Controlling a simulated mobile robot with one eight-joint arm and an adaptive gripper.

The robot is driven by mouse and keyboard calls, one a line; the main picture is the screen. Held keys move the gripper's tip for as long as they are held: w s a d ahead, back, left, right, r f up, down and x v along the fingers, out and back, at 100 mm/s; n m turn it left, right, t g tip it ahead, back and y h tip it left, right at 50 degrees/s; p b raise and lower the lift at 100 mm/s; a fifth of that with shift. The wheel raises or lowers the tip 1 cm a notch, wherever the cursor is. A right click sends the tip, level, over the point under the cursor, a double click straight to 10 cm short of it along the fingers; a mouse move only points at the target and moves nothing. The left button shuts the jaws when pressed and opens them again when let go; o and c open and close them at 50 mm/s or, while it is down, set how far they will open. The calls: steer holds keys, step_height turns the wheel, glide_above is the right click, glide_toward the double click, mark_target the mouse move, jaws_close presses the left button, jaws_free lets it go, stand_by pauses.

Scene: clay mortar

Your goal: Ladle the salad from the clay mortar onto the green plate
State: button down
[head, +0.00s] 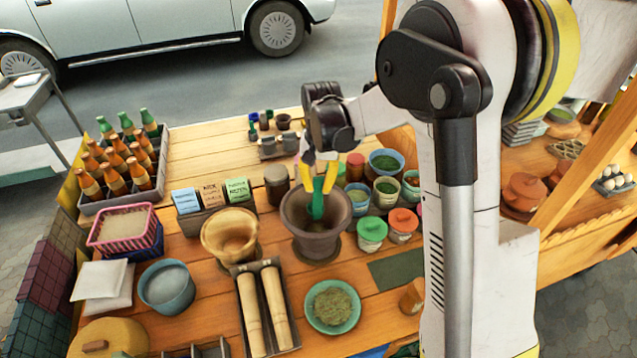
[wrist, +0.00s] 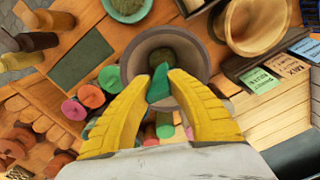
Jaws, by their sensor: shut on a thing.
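The clay mortar (head: 291,221) is a dark grey-brown bowl at the middle of the table. It also shows in the wrist view (wrist: 137,62), with green-brown salad (wrist: 165,57) at its bottom. My gripper (head: 319,182) is above the mortar, its yellow fingers pointing down. It is shut on a green ladle (head: 317,205), which also shows between the fingertips in the wrist view (wrist: 158,84). The ladle's lower end reaches down inside the mortar; whether it touches the salad I cannot tell. The green plate (head: 311,319) lies in front of the mortar, with a chopped green heap on it.
A wooden mortar (head: 212,235) stands left of the clay one, with bamboo tubes (head: 263,310) in a tray in front. Lidded jars (head: 371,232) and colored pots crowd the right. A flat dark green mat (head: 397,269) lies right of the plate. Bottles (head: 120,160) stand far left.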

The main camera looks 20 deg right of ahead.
mark_target(318, 208)
step_height(318, 208, down, 9)
steer(key=b, duration=0.6)
steer(key=shift+f+b, duration=0.2)
steer(key=shift+b, duration=0.2)
step_height(318, 208, up, 17)
steer(key=p, duration=1)
steer(key=shift+r+p, duration=0.1)
steer(key=shift+p, duration=0.3)
